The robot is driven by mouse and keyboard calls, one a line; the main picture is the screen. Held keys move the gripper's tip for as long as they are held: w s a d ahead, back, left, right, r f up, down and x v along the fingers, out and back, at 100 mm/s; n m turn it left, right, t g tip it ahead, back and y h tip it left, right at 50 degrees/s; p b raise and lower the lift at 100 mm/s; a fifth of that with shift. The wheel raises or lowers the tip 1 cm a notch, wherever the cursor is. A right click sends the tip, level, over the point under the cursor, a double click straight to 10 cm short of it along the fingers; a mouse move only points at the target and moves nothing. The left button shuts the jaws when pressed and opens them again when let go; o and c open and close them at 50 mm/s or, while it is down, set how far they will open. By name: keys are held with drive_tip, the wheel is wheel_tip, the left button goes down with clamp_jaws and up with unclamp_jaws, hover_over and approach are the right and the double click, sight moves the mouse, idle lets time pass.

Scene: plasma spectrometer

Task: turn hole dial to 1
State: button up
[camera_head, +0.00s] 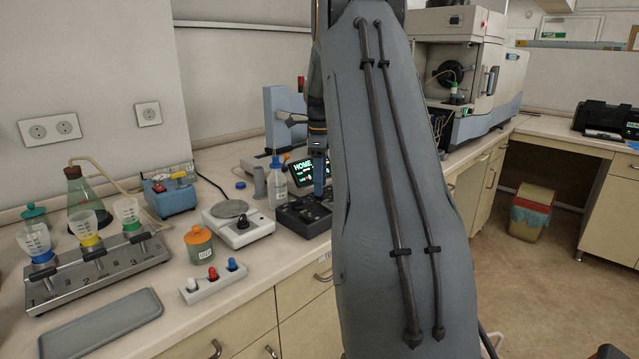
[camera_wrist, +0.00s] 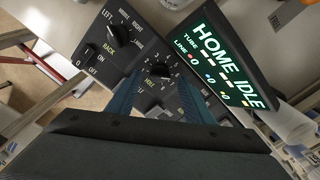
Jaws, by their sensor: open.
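The hole dial (camera_wrist: 158,72) is a black knob on the dark control panel (camera_wrist: 128,45), with numbers around it. I cannot tell which number it points to. In the wrist view my gripper (camera_wrist: 156,88) is open, with its two blue fingers on either side of the hole dial area. I cannot tell whether they touch the knob. In the head view my gripper (camera_head: 319,190) points down over the control panel (camera_head: 290,214), and my arm hides part of the panel.
A left/middle/right dial (camera_wrist: 115,33) and an on/off switch (camera_wrist: 89,53) sit on the same panel. The display (camera_wrist: 222,55) reads HOME IDLE, close beside the fingers. A wash bottle (camera_head: 277,185) and a round-plate device (camera_head: 238,225) stand left of the panel.

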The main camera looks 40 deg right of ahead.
drive_tip(key=shift+a+f, duration=0.1)
drive_tip(key=shift+f, duration=0.4)
drive_tip(key=c, duration=1)
drive_tip(key=shift+c, duration=0.2)
drive_tip(key=shift+n, duration=0.3)
